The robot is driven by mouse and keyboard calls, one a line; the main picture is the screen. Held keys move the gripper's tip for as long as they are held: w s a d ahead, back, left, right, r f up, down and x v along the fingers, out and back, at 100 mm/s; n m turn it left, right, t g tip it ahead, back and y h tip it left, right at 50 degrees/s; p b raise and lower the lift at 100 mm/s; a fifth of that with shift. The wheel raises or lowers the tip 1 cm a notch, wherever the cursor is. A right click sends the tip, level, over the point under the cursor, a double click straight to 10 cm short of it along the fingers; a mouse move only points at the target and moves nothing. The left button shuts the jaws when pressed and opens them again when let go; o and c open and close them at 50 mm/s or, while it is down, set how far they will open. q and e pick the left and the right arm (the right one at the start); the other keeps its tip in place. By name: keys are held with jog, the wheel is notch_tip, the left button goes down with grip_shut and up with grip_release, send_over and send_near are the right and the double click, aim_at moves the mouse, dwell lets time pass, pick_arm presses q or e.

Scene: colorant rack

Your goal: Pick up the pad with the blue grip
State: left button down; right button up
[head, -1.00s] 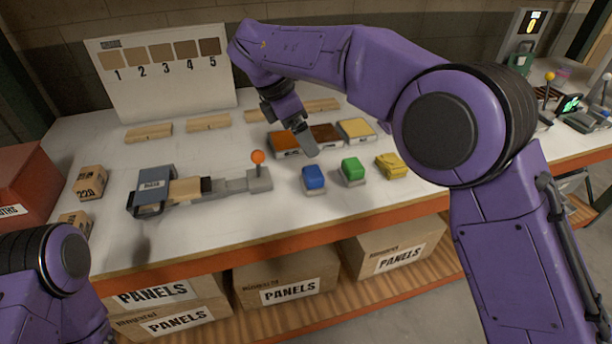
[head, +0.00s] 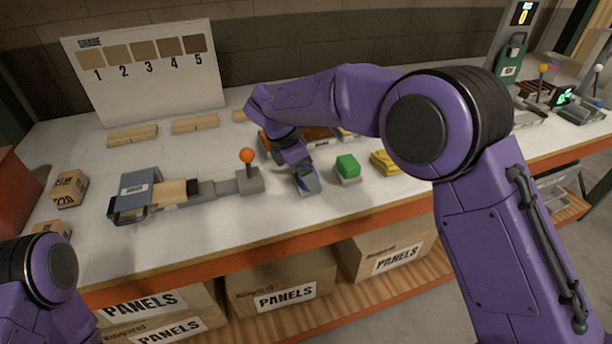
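The pad with the blue grip (head: 311,184) stands on the white bench top, left of the pad with the green grip (head: 347,167). My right gripper (head: 304,178) is down at the blue grip and covers most of it, so only bits of blue show around the fingers. Whether the fingers are apart or closed on it cannot be made out. The yellow pad (head: 385,162) lies further right. Of my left arm only a link shows at the lower left; its gripper is out of view.
A lever device with an orange knob (head: 247,156) stands left of the blue pad. Colorant trays (head: 318,135) sit behind, partly hidden by my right arm. The bench's front edge is close.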

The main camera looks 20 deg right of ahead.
jog(key=shift+d+f, duration=0.1)
jog(key=shift+f, duration=0.1)
jog(key=c, duration=1.1)
jog(key=shift+o, duration=0.3)
jog(key=shift+s, duration=0.1)
jog(key=shift+r, duration=0.1)
